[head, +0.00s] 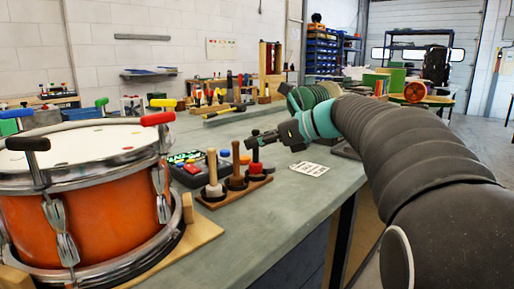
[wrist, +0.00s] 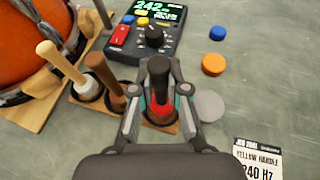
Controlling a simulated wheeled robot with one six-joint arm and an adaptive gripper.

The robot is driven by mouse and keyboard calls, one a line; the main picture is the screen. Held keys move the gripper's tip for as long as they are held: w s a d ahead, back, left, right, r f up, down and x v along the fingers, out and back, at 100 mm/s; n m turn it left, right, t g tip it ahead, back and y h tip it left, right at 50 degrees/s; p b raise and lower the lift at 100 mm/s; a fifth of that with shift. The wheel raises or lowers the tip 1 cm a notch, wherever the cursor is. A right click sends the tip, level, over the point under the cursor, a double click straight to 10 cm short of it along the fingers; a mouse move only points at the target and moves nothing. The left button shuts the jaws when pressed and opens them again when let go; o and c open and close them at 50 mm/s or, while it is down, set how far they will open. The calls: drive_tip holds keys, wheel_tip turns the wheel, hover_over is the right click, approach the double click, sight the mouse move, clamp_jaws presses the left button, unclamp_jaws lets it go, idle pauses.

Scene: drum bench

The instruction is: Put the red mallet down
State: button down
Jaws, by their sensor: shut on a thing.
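The red mallet (wrist: 160,108) stands upright with its dark handle up and its red head down, at the right-hand place of the wooden rack (head: 226,196). It also shows in the head view (head: 254,168). My gripper (wrist: 159,88) is shut on its handle, one finger on each side. In the head view my gripper (head: 262,139) is just above the rack. The head looks to be in or right at its place; the fingers partly hide it. A pale-handled mallet (wrist: 62,64) and a brown-handled mallet (wrist: 106,76) stand in the other places.
The orange drum (head: 95,220) stands left of the rack. A tuner box (wrist: 146,38) with a lit display is behind it. Blue (wrist: 217,33), orange (wrist: 213,64) and grey (wrist: 209,106) discs and a printed card (wrist: 259,158) lie to the right on otherwise bare bench.

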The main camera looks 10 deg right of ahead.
drive_tip(key=shift+f, duration=0.5)
drive_tip(key=shift+f, duration=0.1)
drive_tip(key=c, duration=1.2)
unclamp_jaws()
drive_tip(key=shift+s+d+r, duration=0.1)
drive_tip(key=shift+d+r, duration=0.1)
drive_tip(key=shift+p+v, duration=0.35)
drive_tip(key=shift+v, duration=5.4)
drive_tip(key=shift+s+r, duration=0.1)
